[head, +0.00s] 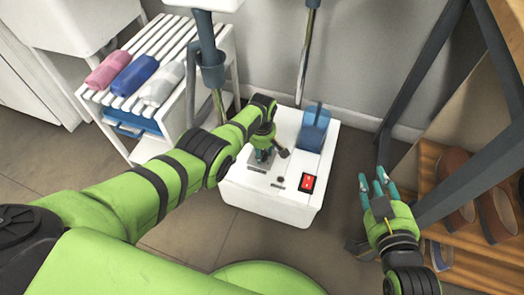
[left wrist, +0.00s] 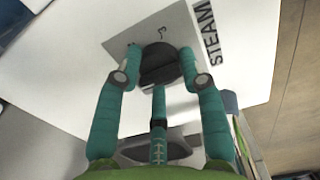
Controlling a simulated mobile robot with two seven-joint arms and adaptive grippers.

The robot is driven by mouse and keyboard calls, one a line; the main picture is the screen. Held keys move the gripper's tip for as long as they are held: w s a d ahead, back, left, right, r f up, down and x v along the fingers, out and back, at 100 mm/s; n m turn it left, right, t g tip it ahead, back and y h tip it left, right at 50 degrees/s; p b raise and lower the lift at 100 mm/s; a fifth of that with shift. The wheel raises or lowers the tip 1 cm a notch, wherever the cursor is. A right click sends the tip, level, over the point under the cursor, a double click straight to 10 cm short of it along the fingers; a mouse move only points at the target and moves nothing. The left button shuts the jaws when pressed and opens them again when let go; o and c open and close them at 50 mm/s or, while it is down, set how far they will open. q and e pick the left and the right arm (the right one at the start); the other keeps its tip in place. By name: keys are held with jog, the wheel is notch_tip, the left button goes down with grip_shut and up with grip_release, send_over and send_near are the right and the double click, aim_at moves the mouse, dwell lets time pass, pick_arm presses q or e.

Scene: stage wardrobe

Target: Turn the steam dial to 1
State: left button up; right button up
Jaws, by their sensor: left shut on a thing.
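The steam dial (left wrist: 160,64) is a dark round knob on a grey plate (left wrist: 122,38) marked STEAM, seen in the left wrist view. In the head view my left gripper (head: 262,152) is over the top of the white steamer base (head: 262,200) and mostly hides the dial. My right gripper (head: 376,185) is open and empty, right of the base.
A red switch (head: 308,183) and a blue tank (head: 313,131) are on the base. A slatted white rack (head: 150,50) with pink, blue and white rolls stands at left. A wooden shoe shelf (head: 462,262) and dark metal frame (head: 440,90) stand at right.

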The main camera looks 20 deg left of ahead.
aim_at(262, 152)
pick_arm(q)
jog(key=shift+s+f, duration=0.1)
jog(key=o, duration=1.2)
jog(key=shift+c, duration=0.2)
jog(key=shift+w+r, duration=0.2)
jog(key=shift+r, duration=0.65)
notch_tip(262, 152, up, 10)
jog(key=shift+r, duration=0.2)
jog(key=shift+s+f, duration=0.1)
jog(key=shift+s, duration=0.05)
